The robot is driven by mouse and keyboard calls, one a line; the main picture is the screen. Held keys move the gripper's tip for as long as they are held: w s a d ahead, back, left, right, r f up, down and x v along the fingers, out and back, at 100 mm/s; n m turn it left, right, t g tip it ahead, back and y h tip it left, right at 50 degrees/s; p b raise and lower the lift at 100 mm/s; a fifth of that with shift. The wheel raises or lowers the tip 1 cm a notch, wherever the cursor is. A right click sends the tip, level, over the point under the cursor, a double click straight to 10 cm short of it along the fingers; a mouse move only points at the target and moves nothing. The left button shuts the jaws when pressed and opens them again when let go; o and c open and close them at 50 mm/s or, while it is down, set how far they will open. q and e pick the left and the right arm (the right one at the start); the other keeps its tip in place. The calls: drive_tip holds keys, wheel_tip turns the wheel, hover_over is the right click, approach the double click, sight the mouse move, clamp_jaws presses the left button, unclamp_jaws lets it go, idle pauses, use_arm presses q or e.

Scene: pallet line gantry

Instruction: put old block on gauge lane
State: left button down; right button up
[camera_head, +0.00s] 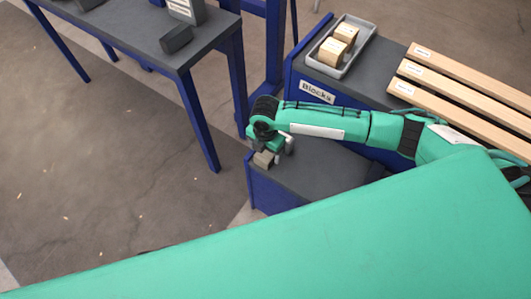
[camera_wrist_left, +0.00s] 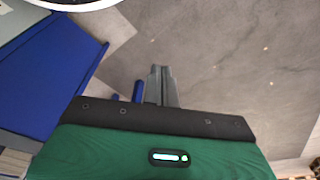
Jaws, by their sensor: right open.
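A small weathered grey-brown block (camera_head: 264,159) sits at the left end of a low dark grey bench top (camera_head: 325,172) in the head view. My right gripper (camera_head: 270,148) is open and points down right at this block, partly covering it. I cannot tell whether the fingers touch it. My left gripper (camera_wrist_left: 161,84) shows in the left wrist view, its two grey fingers together with nothing between them, above the bare floor. No surface in view is legibly marked as the gauge lane.
A grey tray (camera_head: 357,66) with two pale wooden blocks (camera_head: 339,43) stands on a bench labelled "Blocks" (camera_head: 317,92). Wooden slats (camera_head: 470,85) lie to its right. A dark table (camera_head: 130,25) with grey devices (camera_head: 177,38) stands at the upper left. The floor between is clear.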

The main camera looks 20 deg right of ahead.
sight(265, 153)
use_arm(q)
drive_tip(key=f, duration=0.2)
drive_tip(key=f+p, duration=0.1)
drive_tip(key=shift+s+a+f, duration=0.1)
drive_tip(key=shift+s+f, duration=0.15)
drive_tip(key=shift+s, duration=0.05)
use_arm(e)
wheel_tip(265, 153, up, 10)
use_arm(q)
drive_tip(key=shift+r, duration=0.15)
use_arm(e)
drive_tip(key=shift+f, duration=0.15)
